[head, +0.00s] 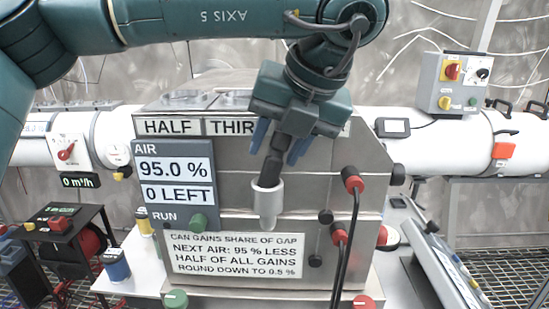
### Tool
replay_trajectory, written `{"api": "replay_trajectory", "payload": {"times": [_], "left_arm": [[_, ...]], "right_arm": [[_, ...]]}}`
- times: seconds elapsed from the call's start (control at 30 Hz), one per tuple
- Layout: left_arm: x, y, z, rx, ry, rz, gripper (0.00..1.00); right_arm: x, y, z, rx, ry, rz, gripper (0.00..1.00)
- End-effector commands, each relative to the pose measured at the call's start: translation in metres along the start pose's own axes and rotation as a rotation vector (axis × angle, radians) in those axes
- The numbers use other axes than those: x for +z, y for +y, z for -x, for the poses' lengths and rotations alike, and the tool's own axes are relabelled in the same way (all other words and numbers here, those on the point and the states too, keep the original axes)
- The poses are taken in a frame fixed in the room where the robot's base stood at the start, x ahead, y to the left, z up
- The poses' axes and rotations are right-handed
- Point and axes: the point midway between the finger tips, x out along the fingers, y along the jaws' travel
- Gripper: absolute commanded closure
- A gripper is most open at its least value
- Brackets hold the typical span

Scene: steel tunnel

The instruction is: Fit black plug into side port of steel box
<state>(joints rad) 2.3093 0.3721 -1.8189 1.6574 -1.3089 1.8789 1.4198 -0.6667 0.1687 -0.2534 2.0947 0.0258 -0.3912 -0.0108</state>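My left gripper (279,145) hangs in front of the steel box (240,238), pointing down. Between its blue fingers is a dark body, which I take to be the black plug (271,166), with a grey tapered part (267,203) at its lower end. The grey end is in front of the box's front face; whether it touches cannot be told. The box's right side face is seen edge-on, and a dark round fitting (397,174) sticks out there. I cannot make out a side port opening. My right gripper is not in view.
A display panel (174,185) and a text label (237,256) are on the box front. Red-collared plugs with black cables (352,185) hang at its right front. A white pipe (455,145) runs behind. A control box (458,84) stands at the back right.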

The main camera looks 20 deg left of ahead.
Motion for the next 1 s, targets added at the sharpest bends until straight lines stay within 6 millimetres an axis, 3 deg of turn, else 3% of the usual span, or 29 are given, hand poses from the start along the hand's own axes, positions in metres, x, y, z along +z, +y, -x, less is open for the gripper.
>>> {"api": "replay_trajectory", "payload": {"times": [0.47,0.77,1.0], "left_arm": [[0.000,0.000,0.001,0.000,0.000,-0.001,0.99],[0.002,0.001,0.005,-0.001,-0.001,0.001,1.00],[0.017,0.015,0.042,-0.003,-0.002,0.004,1.00]], "right_arm": [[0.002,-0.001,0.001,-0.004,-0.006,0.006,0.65],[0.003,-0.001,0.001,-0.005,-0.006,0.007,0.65],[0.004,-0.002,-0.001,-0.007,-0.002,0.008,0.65]]}}
